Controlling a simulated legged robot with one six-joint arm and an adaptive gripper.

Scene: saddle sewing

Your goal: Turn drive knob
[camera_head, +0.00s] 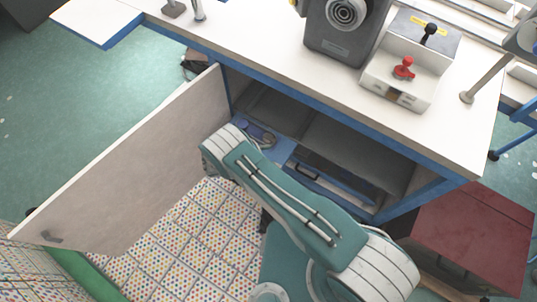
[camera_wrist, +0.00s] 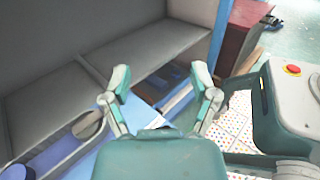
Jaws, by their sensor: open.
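In the head view a light control box (camera_head: 396,88) stands on the white table top. It carries a red knob (camera_head: 404,69) and a black-topped lever or knob (camera_head: 431,29) beside a yellow label. A grey machine (camera_head: 334,35) with a round ringed dial (camera_head: 346,11) stands left of the box. I cannot tell which of these is the drive knob.
The table (camera_head: 271,45) has an open cabinet (camera_head: 350,150) below it. Its door (camera_head: 135,170) swings out left of my arm. Blue items lie inside. A dark red box (camera_head: 476,245) stands at the right. The table top left of the machine is mostly clear.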

